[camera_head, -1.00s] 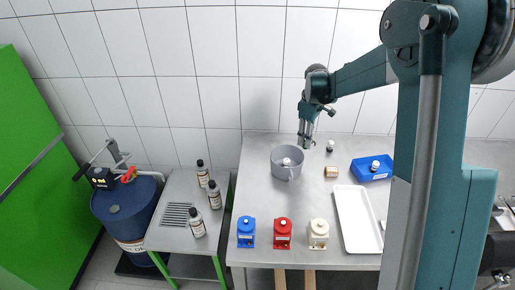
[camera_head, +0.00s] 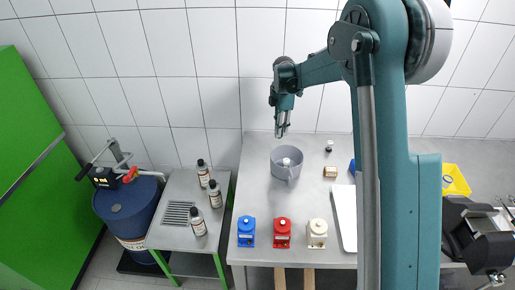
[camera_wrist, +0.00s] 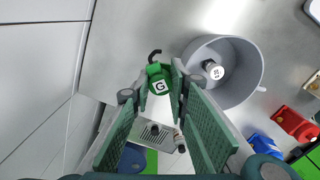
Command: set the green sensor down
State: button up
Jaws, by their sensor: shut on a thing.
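The green sensor (camera_wrist: 158,82) has a white "G" on its top face and a dark hooked piece at its far side. In the wrist view it sits between the fingertips of my gripper (camera_wrist: 163,90), which is shut on it. In the head view my gripper (camera_head: 282,132) hangs above the back left of the metal table (camera_head: 257,190), by the far rim of a grey pot. The sensor cannot be made out in that view.
The grey pot (camera_head: 276,172) holds a white-topped item (camera_head: 287,162). Blue (camera_head: 246,232), red (camera_head: 283,233) and cream (camera_head: 317,234) units line the front edge. A small tan block (camera_head: 330,172) and a white tray (camera_head: 343,215) lie to the right. The tiled wall is close behind.

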jog(key=w+a+n+p, duration=0.1)
jog(key=w+a+n, duration=0.2)
jog(key=a+n, duration=0.5)
jog(key=shift+a+r, duration=0.2)
jog(key=shift+a, duration=0.95)
jog(key=shift+f, duration=0.1)
jog(key=shift+f, duration=3.05)
jog(key=shift+f, duration=0.15)
jog(key=shift+f+p, duration=0.3)
jog(key=shift+f, duration=1.45)
jog(key=shift+f, duration=0.15)
jog(key=o, duration=0.9)
